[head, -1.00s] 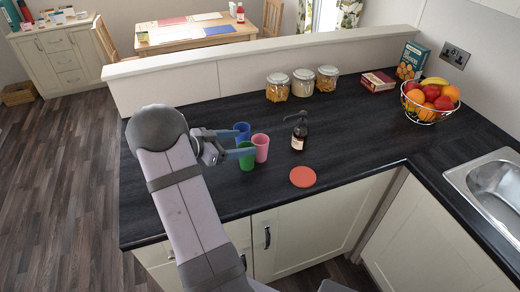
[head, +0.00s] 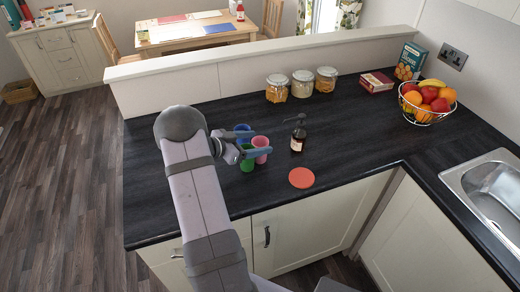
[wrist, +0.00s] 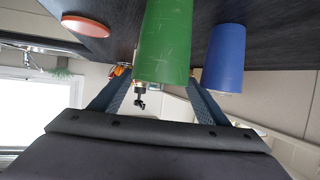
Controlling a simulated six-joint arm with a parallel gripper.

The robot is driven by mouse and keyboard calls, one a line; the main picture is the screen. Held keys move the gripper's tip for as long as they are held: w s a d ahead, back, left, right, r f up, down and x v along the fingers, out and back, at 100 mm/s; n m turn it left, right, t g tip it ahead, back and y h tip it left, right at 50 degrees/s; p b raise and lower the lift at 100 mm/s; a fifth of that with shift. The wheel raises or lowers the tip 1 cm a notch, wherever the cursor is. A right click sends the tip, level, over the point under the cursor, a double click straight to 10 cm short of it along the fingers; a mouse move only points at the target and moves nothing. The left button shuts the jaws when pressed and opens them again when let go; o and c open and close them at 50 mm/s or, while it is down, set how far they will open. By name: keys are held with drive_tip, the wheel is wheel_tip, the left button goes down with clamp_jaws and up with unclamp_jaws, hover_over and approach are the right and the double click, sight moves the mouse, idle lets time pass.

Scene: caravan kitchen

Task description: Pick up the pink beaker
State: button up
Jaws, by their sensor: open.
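The pink beaker (head: 262,158) stands on the dark worktop beside the green beaker (head: 246,166) and behind it to the right. The blue beaker (head: 242,128) stands just behind them. My gripper (head: 260,141) is open; in the head view its two fingers reach across the beakers, with the pink rim showing between them. I cannot tell whether they touch it. In the wrist view, which is upside down, the green beaker (wrist: 163,40) fills the middle in front of the fingers and the blue beaker (wrist: 224,58) is at right. The pink beaker is hidden there, apparently behind the green one.
A dark pump bottle (head: 298,138) stands close to the right of the beakers. An orange-red disc (head: 301,178) lies nearer the worktop's front edge. The worktop's left part is clear.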

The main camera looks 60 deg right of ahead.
drive_tip(key=c, duration=1.4)
drive_tip(key=shift+r, duration=0.1)
